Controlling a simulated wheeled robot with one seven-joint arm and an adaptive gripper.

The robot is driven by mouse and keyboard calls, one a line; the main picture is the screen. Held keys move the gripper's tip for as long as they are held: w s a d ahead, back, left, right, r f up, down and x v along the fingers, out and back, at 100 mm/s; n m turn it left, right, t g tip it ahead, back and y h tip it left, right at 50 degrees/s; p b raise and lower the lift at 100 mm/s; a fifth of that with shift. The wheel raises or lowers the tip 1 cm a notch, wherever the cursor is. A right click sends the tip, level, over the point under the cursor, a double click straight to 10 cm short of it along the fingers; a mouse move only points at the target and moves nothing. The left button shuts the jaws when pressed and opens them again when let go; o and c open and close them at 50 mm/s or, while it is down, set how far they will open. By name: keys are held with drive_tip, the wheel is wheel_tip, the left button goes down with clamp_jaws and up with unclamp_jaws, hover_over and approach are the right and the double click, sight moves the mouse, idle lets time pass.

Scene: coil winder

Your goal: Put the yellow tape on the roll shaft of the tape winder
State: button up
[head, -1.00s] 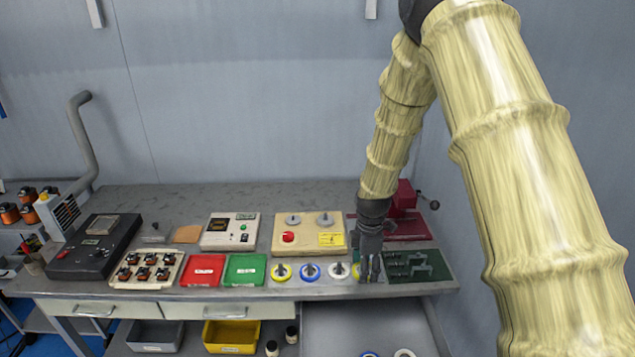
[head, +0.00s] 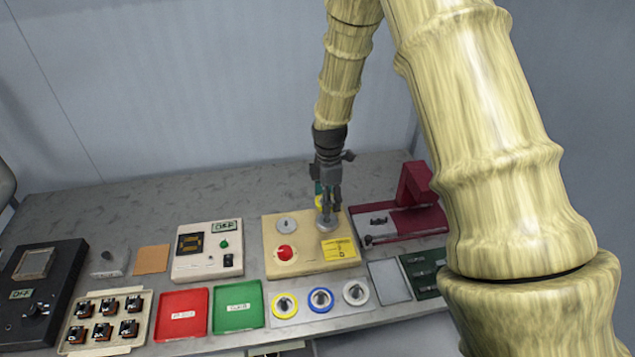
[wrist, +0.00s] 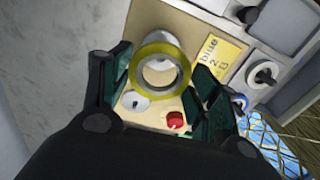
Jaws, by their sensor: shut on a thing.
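My gripper (head: 327,205) is shut on a yellow tape ring (wrist: 137,72), which sits between the two dark fingers in the wrist view. In the head view only a bit of yellow shows at the fingers. The ring is over the right metal disc (head: 327,226) of a cream box with a red knob (head: 295,262), which I take for the tape winder. Through the ring I see a pale round part. I cannot tell whether the ring is around a shaft or above it. The left disc (head: 287,225) is bare.
Another yellow ring (head: 275,308), a blue ring (head: 311,301) and a white ring (head: 346,294) lie in front of the box. A maroon machine (head: 420,218) stands at the right. A control box (head: 208,262) and red (head: 182,328) and green (head: 238,318) trays are left.

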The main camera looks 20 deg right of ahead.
drive_tip(key=shift+w, duration=0.15)
drive_tip(key=shift+s+f+b, duration=0.35)
drive_tip(key=shift+f+b, duration=0.05)
drive_tip(key=shift+b, duration=0.15)
drive_tip(key=shift+w+a+f+b, duration=0.1)
drive_tip(key=shift+w+f+b, duration=0.1)
drive_tip(key=shift+f+b, duration=0.3)
drive_tip(key=shift+w+f+b, duration=0.15)
drive_tip(key=shift+f+b, duration=0.05)
drive_tip(key=shift+f, duration=0.5)
drive_tip(key=shift+s+f, duration=0.1)
drive_tip(key=shift+s, duration=0.2)
drive_tip(key=shift+w, duration=0.1)
drive_tip(key=shift+f, duration=0.15)
drive_tip(key=shift+f+b, duration=0.7)
drive_tip(key=shift+f, duration=1.05)
